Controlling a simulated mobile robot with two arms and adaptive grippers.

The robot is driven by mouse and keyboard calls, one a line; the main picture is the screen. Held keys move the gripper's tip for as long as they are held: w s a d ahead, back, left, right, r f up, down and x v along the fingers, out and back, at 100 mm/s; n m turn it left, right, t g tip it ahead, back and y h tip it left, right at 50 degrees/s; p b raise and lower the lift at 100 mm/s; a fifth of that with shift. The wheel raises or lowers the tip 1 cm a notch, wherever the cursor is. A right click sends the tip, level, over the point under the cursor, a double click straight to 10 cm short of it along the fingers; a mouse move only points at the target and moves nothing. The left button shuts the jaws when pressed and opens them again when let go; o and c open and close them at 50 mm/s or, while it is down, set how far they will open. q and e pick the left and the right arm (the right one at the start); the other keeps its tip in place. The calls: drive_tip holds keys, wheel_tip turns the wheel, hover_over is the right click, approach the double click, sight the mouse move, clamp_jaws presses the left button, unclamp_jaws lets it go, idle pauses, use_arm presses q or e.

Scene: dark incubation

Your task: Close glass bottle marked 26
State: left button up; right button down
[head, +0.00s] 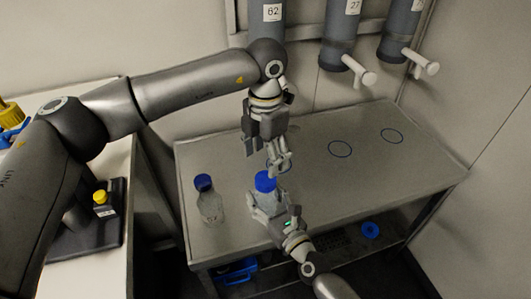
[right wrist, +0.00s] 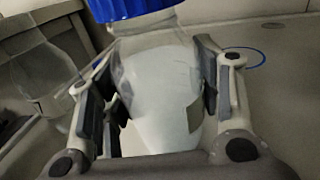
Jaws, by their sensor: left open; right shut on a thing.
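A clear glass bottle (head: 264,202) stands upright near the table's front, with a blue cap (head: 265,181) on its top. The same bottle, with a whitish lower part, fills the middle of the right wrist view (right wrist: 155,75); its blue cap (right wrist: 130,8) is cut off above. My right gripper (head: 270,213) is shut around the bottle's body, one finger on each side. My left gripper (head: 279,163) is open, pointing down just above the cap and slightly right of it. No number is readable on the held bottle, and I cannot tell how tight the cap sits.
A second blue-capped bottle (head: 209,204) stands close to the left on the grey table (head: 330,190). Blue circles (head: 340,149) mark the clear right part. Grey dispensers (head: 342,35) with white taps hang behind. A yellow-capped bottle (head: 103,204) stands at the left.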

sight(265, 178)
use_arm(q)
wheel_tip(265, 178, down, 8)
drive_tip(key=shift+f, duration=0.1)
idle(0.4)
drive_tip(key=c, duration=1.1)
drive_tip(key=o, duration=1.2)
wheel_tip(265, 178, up, 12)
drive_tip(key=shift+r, duration=0.1)
